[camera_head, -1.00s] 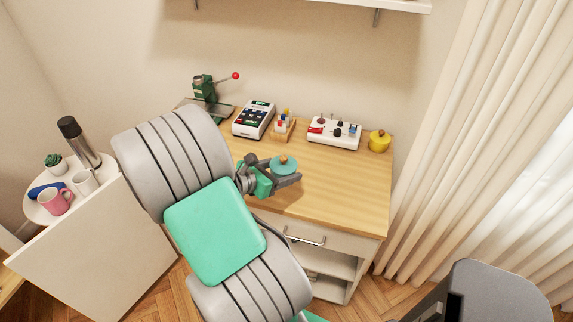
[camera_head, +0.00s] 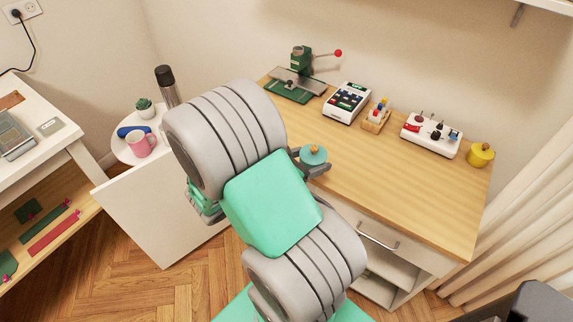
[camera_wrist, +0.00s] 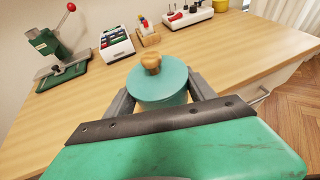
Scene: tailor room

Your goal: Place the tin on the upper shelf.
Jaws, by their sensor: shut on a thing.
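The tin, teal with a flat lid and a wooden knob, shows in the wrist view (camera_wrist: 160,83) and in the head view (camera_head: 313,156). My gripper (camera_wrist: 158,92) is shut on it, one finger on each side; it also shows in the head view (camera_head: 314,165), partly hidden behind my arm. The tin is upright, over or in front of the desk's near left edge. A white shelf (camera_head: 548,4) on the wall shows only as a corner at the top right of the head view; I cannot tell whether it is the upper shelf.
The wooden desk (camera_head: 400,180) holds a green press (camera_head: 298,78), a calculator-like machine (camera_head: 347,102), a small rack (camera_head: 376,117), a white box with knobs (camera_head: 431,135) and a yellow tin (camera_head: 480,155). A side table with a pink mug (camera_head: 141,144) stands left. The desk's middle is clear.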

